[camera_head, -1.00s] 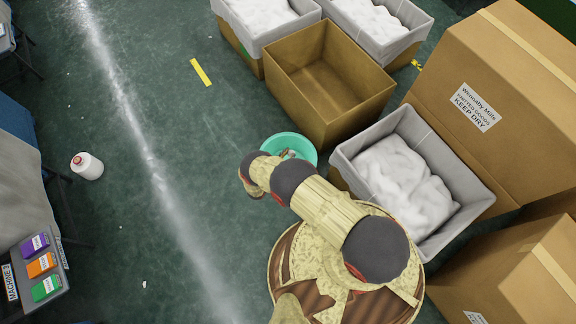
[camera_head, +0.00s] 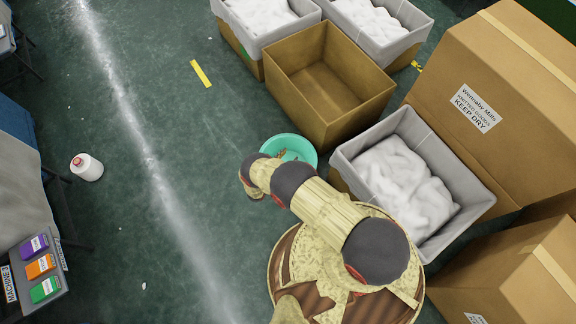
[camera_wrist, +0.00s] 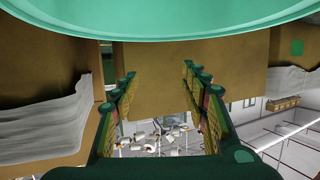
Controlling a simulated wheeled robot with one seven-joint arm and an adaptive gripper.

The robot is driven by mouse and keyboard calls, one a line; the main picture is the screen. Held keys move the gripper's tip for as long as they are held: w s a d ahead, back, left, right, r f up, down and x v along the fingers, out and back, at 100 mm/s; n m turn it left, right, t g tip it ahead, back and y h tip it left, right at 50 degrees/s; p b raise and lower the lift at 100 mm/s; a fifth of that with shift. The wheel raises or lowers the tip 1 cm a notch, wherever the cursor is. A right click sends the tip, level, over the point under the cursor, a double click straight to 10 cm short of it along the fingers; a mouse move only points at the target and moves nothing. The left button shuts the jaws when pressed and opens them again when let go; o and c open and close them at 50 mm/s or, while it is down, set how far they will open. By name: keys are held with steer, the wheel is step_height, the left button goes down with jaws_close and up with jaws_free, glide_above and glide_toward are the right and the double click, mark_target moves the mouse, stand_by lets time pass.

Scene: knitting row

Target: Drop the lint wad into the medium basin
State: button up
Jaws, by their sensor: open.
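A teal basin (camera_head: 302,141) stands on the floor beside the near grey-lined box. Small brownish bits show inside it, too small to identify. The basin's rim also crosses the top of the wrist view (camera_wrist: 160,22). My gripper (camera_wrist: 159,70) is open, with nothing visible between its fingers, and the basin's rim is just beyond the fingertips in the picture. In the head view my own arm hides the gripper. I cannot make out the lint wad for certain in any view.
An empty cardboard box (camera_head: 296,92) stands behind the basin. A grey-lined box (camera_head: 462,170) of white material is on its right, with large cartons (camera_head: 520,75) beyond. A white cone (camera_head: 87,167) stands at left.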

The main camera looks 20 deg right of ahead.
steer(key=v, duration=1.2)
steer(key=shift+f, duration=0.1)
